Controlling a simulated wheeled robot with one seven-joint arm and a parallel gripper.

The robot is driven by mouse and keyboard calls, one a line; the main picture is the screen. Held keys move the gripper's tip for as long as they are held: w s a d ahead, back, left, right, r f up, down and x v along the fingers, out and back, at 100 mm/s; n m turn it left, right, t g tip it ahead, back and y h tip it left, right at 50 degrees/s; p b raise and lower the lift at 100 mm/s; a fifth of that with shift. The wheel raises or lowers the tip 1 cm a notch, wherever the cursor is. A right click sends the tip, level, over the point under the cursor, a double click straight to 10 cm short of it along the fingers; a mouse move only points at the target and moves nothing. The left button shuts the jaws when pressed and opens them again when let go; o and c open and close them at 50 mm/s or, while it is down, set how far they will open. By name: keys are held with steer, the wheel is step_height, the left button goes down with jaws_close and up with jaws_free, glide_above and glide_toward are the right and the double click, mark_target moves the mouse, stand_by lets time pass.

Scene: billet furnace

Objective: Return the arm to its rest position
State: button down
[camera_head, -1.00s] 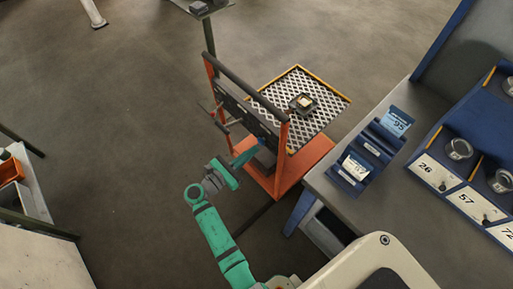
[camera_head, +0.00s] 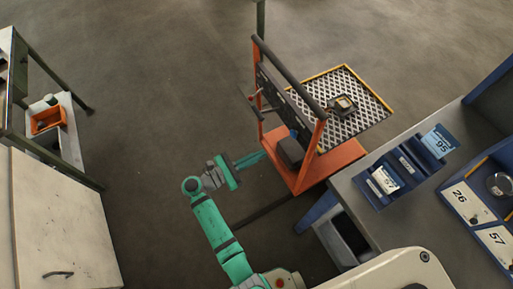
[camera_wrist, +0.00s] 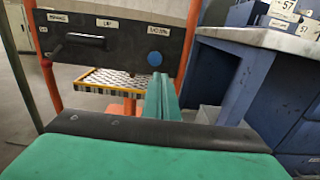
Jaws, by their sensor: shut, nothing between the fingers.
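My gripper (camera_head: 250,160) is at the end of my green arm, in the middle of the head view, left of the orange cart-like stand. Its fingers point right toward the stand's lower part. In the wrist view my gripper (camera_wrist: 162,97) shows its green fingers together, with nothing between them. They point toward the dark panel (camera_wrist: 110,45), which carries a handle, labels and a blue round button (camera_wrist: 154,59). I cannot tell the exact gap between fingertips and panel.
The orange stand (camera_head: 340,160) has a mesh platform (camera_head: 374,101) with a small object on it. A workbench (camera_head: 352,200) with blue card holders stands at the right. A pale cabinet (camera_head: 55,220) and a shelf with an orange bin (camera_head: 48,119) stand at the left. Floor between is clear.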

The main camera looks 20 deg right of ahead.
steer(key=shift+s, duration=0.1)
steer(key=s+a+f+t+y, duration=0.2)
steer(key=s+f+t+y, duration=0.35)
steer(key=f, duration=0.75)
steer(key=s+a+f+m+y, duration=0.2)
steer(key=s+a+m+y, duration=0.5)
steer(key=s, duration=0.4)
steer(key=s+a+r+m+t+y, duration=0.1)
steer(key=s+a+r+m+t, duration=0.1)
steer(key=r, duration=0.6)
steer(key=s+a+r+m+t+y, duration=0.2)
steer(key=s+r+m, duration=0.3)
steer(key=r, duration=0.4)
steer(key=s+a+r+m+t+y, duration=0.2)
steer(key=s+a+r+m+t, duration=0.1)
steer(key=r, duration=0.5)
steer(key=s+m, duration=0.1)
steer(key=m, duration=0.1)
steer(key=shift+s+r+m, duration=0.15)
steer(key=shift+r+m, duration=0.05)
steer(key=shift+m, duration=0.2)
